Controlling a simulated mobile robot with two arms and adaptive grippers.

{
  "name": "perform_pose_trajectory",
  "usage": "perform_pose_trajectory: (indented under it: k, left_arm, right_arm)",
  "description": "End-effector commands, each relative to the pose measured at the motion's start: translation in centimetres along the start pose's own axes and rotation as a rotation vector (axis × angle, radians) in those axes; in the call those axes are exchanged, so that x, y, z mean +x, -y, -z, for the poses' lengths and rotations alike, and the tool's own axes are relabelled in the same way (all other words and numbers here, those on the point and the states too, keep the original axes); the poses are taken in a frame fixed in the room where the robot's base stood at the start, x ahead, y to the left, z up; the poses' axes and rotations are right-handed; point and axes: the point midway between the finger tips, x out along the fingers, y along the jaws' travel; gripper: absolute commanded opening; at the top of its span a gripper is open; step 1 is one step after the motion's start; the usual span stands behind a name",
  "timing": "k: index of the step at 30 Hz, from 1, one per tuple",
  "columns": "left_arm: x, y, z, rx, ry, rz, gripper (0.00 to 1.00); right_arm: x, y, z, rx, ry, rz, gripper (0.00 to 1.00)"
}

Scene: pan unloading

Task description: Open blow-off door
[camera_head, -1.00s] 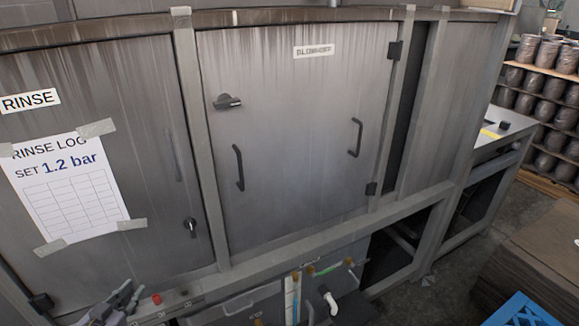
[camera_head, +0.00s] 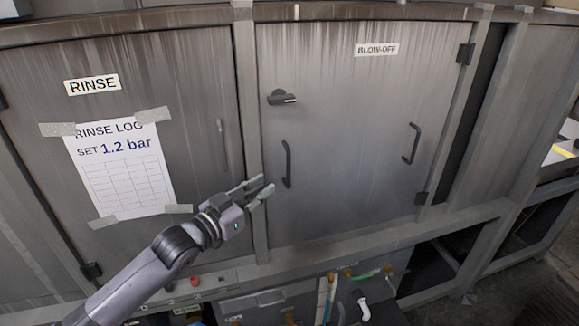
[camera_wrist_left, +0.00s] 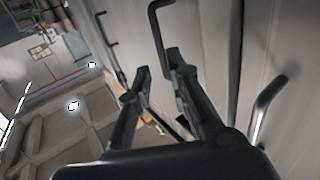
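The blow-off door (camera_head: 345,130) is a stained grey metal panel with a BLOW-OFF label (camera_head: 376,49); it looks closed. A dark latch knob (camera_head: 282,98) sits at its upper left. A black bar handle (camera_head: 287,164) is at its left edge and a second bar handle (camera_head: 411,143) on its right side. My left gripper (camera_head: 267,186) is open and empty, just left of and slightly below the left bar handle, apart from it. In the left wrist view the open fingers (camera_wrist_left: 157,72) point toward a dark bar handle (camera_wrist_left: 156,40). My right gripper is not in view.
The rinse door (camera_head: 195,90), with a taped log sheet (camera_head: 122,170), is at left. Hinges (camera_head: 465,53) line the blow-off door's right edge. Below are a frame rail, a red button (camera_head: 195,281) and a white pipe (camera_head: 363,308). Open floor is at lower right.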

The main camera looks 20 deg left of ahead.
Motion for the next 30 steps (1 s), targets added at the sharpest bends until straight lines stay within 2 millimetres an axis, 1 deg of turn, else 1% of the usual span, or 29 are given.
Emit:
perform_pose_trajectory:
  k: [1,9,12,15,21,29,30]
  left_arm:
    - [1.1,0.0,0.4,0.000,-0.003,0.000,0.18]
    - [6.5,0.0,0.3,-0.001,-0.001,0.000,0.18]
    - [8.1,0.0,0.3,0.000,-0.001,0.000,0.18]
    - [9.2,0.0,0.2,0.000,0.000,0.000,0.18]
    - [10.2,-0.1,0.0,0.001,0.001,-0.001,0.18]
    - [10.3,-0.1,0.0,0.001,0.001,-0.001,0.18]
    - [10.3,-0.1,0.0,0.001,0.001,-0.001,0.15]
  right_arm:
    - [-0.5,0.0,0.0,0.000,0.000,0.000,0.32]
    - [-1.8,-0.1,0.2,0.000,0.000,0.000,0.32]
    - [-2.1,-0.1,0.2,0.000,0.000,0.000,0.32]
    - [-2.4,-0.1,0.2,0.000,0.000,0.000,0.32]
    - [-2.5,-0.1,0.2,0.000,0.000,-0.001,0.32]
    - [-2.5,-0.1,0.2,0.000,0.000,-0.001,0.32]
    - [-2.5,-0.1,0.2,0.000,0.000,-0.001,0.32]
